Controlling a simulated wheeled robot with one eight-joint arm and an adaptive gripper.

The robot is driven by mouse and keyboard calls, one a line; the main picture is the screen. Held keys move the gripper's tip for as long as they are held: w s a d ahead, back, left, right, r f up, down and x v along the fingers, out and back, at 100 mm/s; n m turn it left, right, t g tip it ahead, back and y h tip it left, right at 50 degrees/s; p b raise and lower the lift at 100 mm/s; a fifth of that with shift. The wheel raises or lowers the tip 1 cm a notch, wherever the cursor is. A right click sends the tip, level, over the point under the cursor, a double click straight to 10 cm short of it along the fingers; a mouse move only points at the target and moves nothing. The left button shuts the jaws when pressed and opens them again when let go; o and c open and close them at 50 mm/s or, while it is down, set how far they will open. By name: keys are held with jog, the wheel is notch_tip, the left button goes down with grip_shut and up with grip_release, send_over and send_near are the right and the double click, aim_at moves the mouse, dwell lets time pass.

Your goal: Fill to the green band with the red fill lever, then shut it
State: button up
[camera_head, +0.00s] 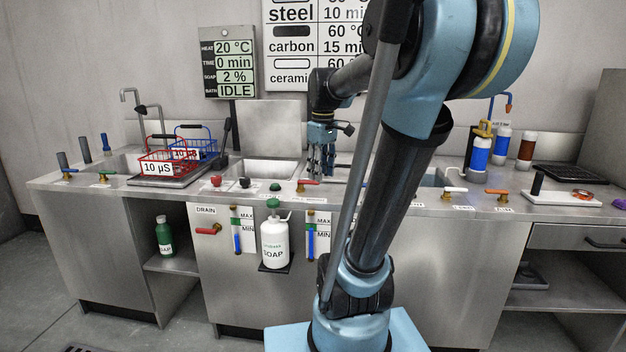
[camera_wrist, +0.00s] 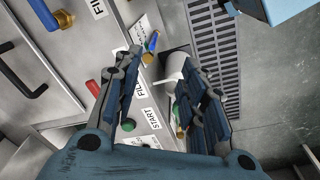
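A red lever on a brass valve (camera_head: 307,183) stands on the counter's front edge. A red lever also shows in the wrist view (camera_wrist: 93,88), left of my fingers; I cannot tell if it is the same one. The left level gauge (camera_head: 236,232) and right level gauge (camera_head: 311,238) hang on the front panel, marked MAX and MIN. Each has a blue column; a green band shows on the left one, and the exact levels are too small to read. My gripper (camera_head: 322,170) is above the counter behind the valve. It is open and empty in the wrist view (camera_wrist: 161,62).
A white soap bottle (camera_head: 275,242) hangs between the gauges. A red DRAIN lever (camera_head: 206,231) is at the left of the panel. Red and blue wire baskets (camera_head: 165,163) stand at left. The wall display (camera_head: 229,63) reads 20 °C and IDLE. Bottles (camera_head: 480,150) stand at right.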

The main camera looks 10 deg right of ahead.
aim_at(314, 181)
jog(key=w+r+n+g, duration=0.1)
jog(key=w+r+n, duration=0.25)
jog(key=w, duration=0.55)
jog(key=w+r+n, duration=0.3)
jog(key=w+r, duration=0.2)
jog(key=w, duration=0.4)
jog(key=f, duration=1.1)
jog(key=d+f, duration=0.1)
jog(key=f, duration=0.5)
jog(key=shift+s+f, duration=0.25)
jog(key=shift+f, duration=0.05)
grip_shut()
